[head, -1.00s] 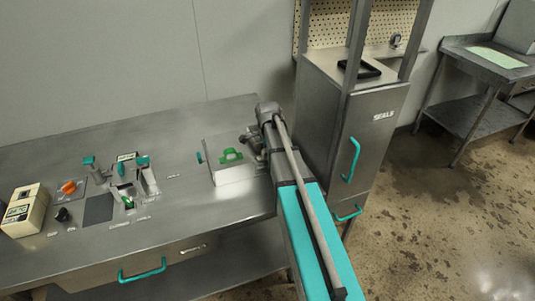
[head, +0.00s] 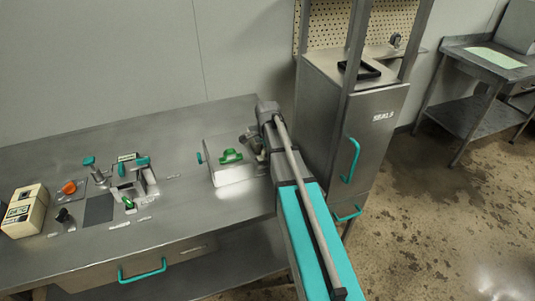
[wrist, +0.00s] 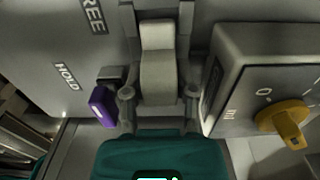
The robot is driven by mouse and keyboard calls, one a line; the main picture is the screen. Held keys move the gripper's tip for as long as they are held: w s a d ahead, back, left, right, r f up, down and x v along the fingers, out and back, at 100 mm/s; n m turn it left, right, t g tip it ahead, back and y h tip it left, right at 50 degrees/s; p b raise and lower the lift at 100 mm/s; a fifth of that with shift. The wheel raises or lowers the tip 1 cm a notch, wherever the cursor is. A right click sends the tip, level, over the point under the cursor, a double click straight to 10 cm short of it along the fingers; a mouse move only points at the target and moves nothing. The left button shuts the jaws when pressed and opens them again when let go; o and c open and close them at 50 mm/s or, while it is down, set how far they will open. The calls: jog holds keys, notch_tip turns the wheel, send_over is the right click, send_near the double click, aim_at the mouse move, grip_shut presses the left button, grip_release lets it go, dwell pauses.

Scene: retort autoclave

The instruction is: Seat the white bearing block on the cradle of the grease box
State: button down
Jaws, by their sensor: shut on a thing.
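In the wrist view, my gripper (wrist: 159,93) is shut on a pale grey-white block (wrist: 158,72), which sits upright between the two fingers; I take it for the white bearing block. In the head view, my gripper (head: 250,142) is low over the right end of the steel bench, and the block is not clear there. A pale box (head: 234,174) with a green arch-shaped piece (head: 231,156) on top stands just left of my gripper. I cannot tell whether this is the grease box. No cradle can be made out for certain.
In the wrist view, a grey box with a yellow knob (wrist: 284,125) is close on the right, and a purple lever (wrist: 102,105) is close on the left. The steel bench (head: 190,222) carries several controls at left. The SEALS cabinet (head: 375,150) stands right of my arm.

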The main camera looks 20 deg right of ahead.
jog(key=shift+f+b, duration=0.5)
dwell(0.7)
jog(key=shift+c, duration=1.6)
grip_release()
jog(key=shift+o, duration=0.2)
jog(key=shift+o, duration=1.4)
jog(key=shift+r, duration=0.15)
jog(key=shift+r+p, duration=3.4)
jog(key=shift+p, duration=0.15)
